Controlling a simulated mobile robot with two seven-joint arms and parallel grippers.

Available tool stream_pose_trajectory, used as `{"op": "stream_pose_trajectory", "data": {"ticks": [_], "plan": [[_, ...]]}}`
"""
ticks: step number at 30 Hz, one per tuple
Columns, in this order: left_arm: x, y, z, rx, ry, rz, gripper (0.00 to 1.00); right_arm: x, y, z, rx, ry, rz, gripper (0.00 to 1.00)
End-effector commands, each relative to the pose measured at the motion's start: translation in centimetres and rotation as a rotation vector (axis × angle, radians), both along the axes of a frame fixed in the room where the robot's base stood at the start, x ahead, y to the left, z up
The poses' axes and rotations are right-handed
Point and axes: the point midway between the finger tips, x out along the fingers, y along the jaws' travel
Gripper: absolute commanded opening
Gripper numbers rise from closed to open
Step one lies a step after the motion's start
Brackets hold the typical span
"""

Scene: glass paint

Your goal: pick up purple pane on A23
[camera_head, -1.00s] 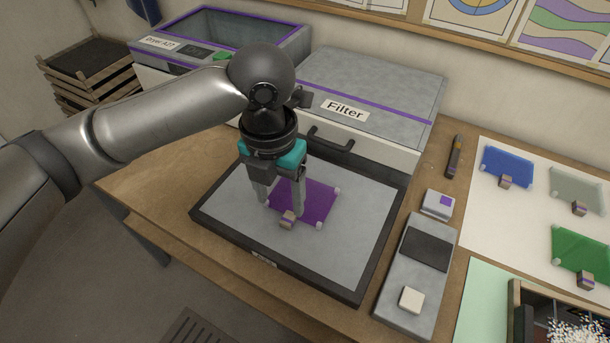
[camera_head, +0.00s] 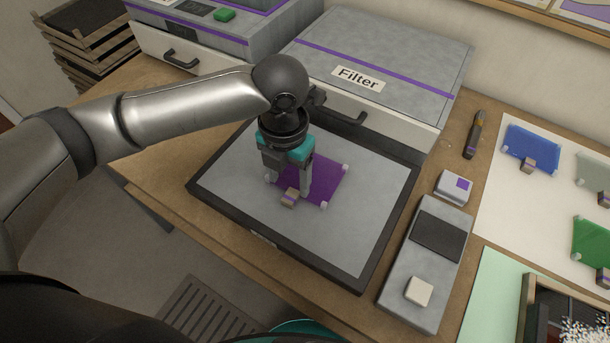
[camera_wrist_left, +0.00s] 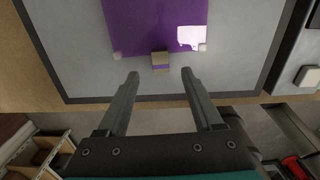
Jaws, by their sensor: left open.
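The purple pane (camera_head: 325,179) lies flat on the grey, dark-framed board (camera_head: 370,190). It has small pale corner pieces and a tan tab with a purple band (camera_head: 289,198) at its near edge. The pane (camera_wrist_left: 150,25) and tab (camera_wrist_left: 160,61) also show in the left wrist view. My left gripper (camera_head: 287,187) points down over the pane's near-left part, open and empty. In the left wrist view its fingertips (camera_wrist_left: 160,74) are spread, with the tab between their lines and just beyond the tips. The A23 label cannot be read. My right gripper is out of view.
A filter box (camera_head: 385,65) with a handle stands behind the board. A grey device (camera_head: 432,240), a small purple-marked box (camera_head: 453,187) and a dark tool (camera_head: 475,135) lie to the right. Blue (camera_head: 530,148) and green (camera_head: 592,240) panes lie farther right.

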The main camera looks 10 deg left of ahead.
Motion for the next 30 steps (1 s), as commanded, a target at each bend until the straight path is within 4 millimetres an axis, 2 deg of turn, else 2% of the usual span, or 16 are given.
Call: {"op": "stream_pose_trajectory", "data": {"ticks": [12,19,30], "plan": [[0.0,-0.1,-5.1,0.001,0.002,0.001,0.68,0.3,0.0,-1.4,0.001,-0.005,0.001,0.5],[0.0,-0.1,-5.1,0.0,0.0,0.0,0.66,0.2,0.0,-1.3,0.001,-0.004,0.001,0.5],[0.0,-0.1,-5.1,0.001,0.0,0.0,0.25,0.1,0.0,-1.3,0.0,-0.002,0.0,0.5]]}}
